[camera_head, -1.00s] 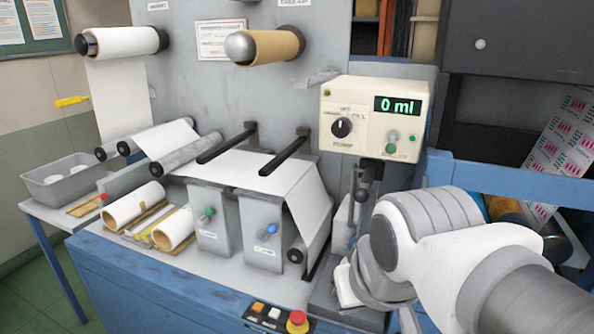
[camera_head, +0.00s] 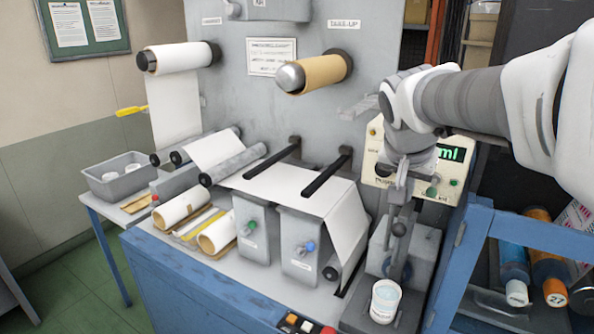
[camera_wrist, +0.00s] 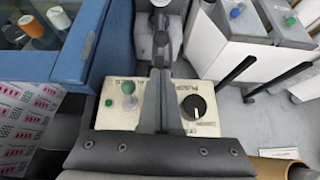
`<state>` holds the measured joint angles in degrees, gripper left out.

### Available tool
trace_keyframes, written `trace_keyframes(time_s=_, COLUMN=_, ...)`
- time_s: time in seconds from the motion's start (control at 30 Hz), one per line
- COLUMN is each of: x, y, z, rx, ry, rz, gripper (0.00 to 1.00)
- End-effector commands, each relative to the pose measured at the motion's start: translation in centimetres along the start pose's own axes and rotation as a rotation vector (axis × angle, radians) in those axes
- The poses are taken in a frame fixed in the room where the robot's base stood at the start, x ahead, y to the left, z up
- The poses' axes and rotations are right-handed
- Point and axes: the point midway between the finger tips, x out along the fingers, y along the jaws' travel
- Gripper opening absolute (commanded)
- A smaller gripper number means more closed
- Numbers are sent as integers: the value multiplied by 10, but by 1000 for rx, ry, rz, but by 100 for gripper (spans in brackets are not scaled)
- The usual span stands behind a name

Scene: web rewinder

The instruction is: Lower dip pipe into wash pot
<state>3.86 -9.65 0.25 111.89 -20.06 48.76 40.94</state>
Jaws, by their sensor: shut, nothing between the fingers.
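The wash pot (camera_head: 384,302) is a small white cup with pale liquid, standing at the front right of the machine bench. The pipe's lower end is hard to make out.
The cream control box (camera_head: 376,165) with its green display stands close behind my gripper, partly hidden by it. Two grey tanks (camera_head: 300,245) with valves stand left of the pot.

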Motion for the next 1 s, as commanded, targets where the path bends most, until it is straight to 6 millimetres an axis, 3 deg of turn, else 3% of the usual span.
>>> trace_keyframes(time_s=0.17, x=8, y=0, z=1, rx=-1, ry=-4, rz=1, gripper=0)
trace_keyframes(time_s=0.63, x=85, y=0, z=1, rx=-2, ry=-5, rz=1, gripper=0)
trace_keyframes(time_s=1.0, x=100, y=0, z=1, rx=-1, ry=-2, rz=-2, gripper=0)
